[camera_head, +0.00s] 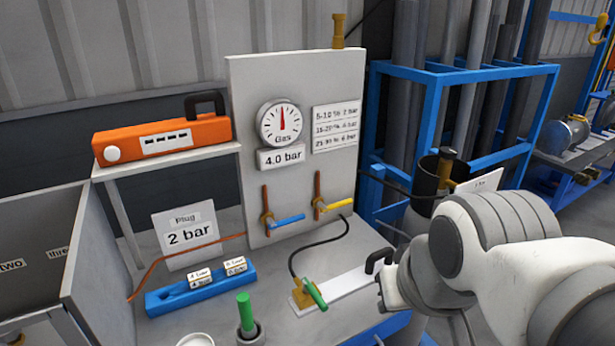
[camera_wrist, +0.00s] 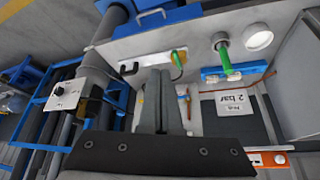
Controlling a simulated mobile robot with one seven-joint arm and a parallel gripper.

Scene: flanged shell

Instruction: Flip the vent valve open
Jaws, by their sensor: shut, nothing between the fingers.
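The upright grey panel (camera_head: 247,120) carries two small valves on copper pipes. One has a blue lever (camera_head: 287,221) and the other a yellow lever (camera_head: 338,205); both levers stick out sideways, across their upright pipes. A brass valve with a green lever (camera_head: 315,294) sits on the bench at the end of a black hose; the green lever also shows in the wrist view (camera_wrist: 176,60). No vent label is readable. In the wrist view my gripper (camera_wrist: 157,73) is shut and empty, its fingers covering part of the panel area. In the head view my arm hides the fingers.
A gauge (camera_head: 281,124) on the panel sits above a 4.0 bar label. A black handle (camera_head: 379,259) stands at the white plate's right end. A green-topped tool (camera_head: 244,312) stands in a holder. A blue tray (camera_head: 200,288) and a 2 bar card (camera_head: 187,236) are left.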

